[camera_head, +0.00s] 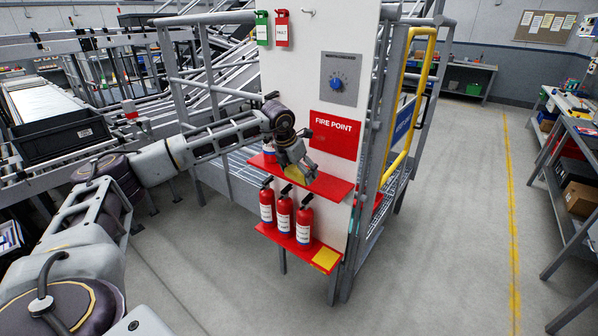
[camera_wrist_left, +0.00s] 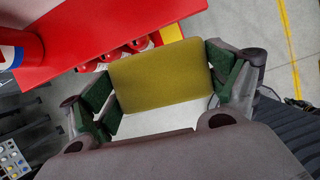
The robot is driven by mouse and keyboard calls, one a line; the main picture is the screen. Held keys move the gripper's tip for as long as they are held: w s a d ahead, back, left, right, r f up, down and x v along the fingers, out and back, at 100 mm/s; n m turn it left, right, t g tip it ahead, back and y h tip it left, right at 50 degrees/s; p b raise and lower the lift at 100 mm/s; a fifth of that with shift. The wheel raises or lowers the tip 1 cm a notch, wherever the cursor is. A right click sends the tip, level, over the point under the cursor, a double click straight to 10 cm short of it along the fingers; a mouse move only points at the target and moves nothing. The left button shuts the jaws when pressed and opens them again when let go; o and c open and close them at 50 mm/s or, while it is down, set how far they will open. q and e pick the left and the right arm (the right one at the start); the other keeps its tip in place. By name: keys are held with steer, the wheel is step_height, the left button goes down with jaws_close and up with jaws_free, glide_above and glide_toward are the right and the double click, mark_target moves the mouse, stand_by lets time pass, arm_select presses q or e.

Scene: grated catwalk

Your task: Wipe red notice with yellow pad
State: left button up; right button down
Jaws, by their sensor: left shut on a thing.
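The red notice (camera_head: 334,135), lettered "FIRE POINT", is on the white panel above the upper red shelf. My left gripper (camera_head: 297,174) is below and to the left of the notice, over the upper shelf. It is shut on the yellow pad (camera_head: 296,177). In the left wrist view the yellow pad (camera_wrist_left: 160,76) lies between the two green-padded fingers (camera_wrist_left: 165,90). The notice does not show in the wrist view. My right gripper is in neither view.
The upper red shelf (camera_head: 331,186) holds an extinguisher partly hidden by my arm. The lower red shelf (camera_head: 273,236) holds three extinguishers (camera_head: 284,212) and a yellow square (camera_head: 326,258). A dial plate (camera_head: 340,77) is above the notice; a yellow rail (camera_head: 416,90) stands to the right.

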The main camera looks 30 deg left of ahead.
arm_select(q)
steer(key=shift+s+m, duration=0.1)
steer(key=shift+m, duration=0.2)
